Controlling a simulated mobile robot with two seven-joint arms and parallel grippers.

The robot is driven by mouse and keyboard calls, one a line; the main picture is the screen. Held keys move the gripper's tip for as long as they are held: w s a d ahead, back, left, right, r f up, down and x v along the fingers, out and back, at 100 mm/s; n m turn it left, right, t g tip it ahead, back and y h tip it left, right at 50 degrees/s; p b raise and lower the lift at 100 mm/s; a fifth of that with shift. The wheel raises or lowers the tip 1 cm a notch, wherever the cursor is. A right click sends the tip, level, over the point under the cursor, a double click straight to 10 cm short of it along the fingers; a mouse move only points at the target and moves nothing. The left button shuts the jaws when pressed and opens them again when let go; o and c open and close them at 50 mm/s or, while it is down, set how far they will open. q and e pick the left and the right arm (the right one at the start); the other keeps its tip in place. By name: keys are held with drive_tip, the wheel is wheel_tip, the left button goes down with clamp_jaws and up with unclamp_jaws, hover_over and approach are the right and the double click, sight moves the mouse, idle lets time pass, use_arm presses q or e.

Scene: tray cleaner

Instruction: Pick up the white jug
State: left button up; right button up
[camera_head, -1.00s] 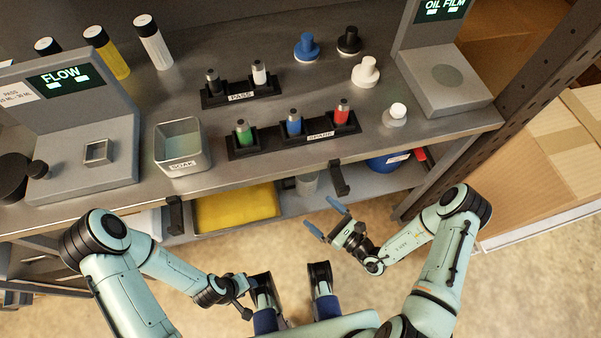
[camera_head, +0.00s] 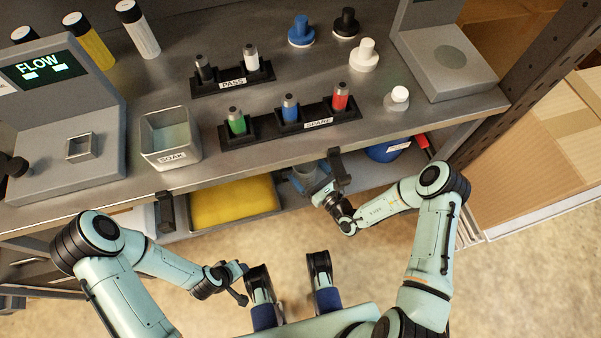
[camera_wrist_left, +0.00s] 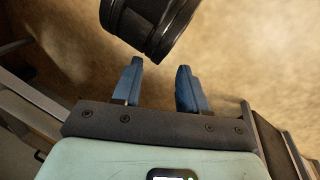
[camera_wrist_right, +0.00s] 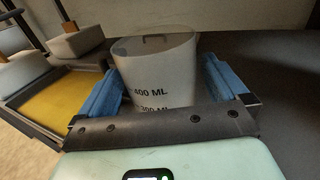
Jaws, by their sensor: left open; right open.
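The white jug (camera_wrist_right: 160,72), marked with black ML lines, stands on the lower shelf. In the right wrist view it fills the space between the two blue fingers of my right gripper (camera_wrist_right: 165,90), which is open around it. In the head view the jug (camera_head: 305,177) is mostly hidden by the shelf edge and my right gripper (camera_head: 312,180). My left gripper (camera_wrist_left: 155,85) is open and empty over the floor, with a dark cylindrical part of my own body close in front of it.
A yellow tray (camera_head: 232,203) lies left of the jug on the lower shelf, and a blue container (camera_head: 385,152) stands to its right. A black bracket (camera_head: 338,170) hangs from the upper shelf edge near my right gripper. The upper shelf holds a grey soak bin (camera_head: 170,138) and bottle racks.

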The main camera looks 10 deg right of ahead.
drive_tip(key=shift+x, duration=1.2)
drive_tip(key=c, duration=1)
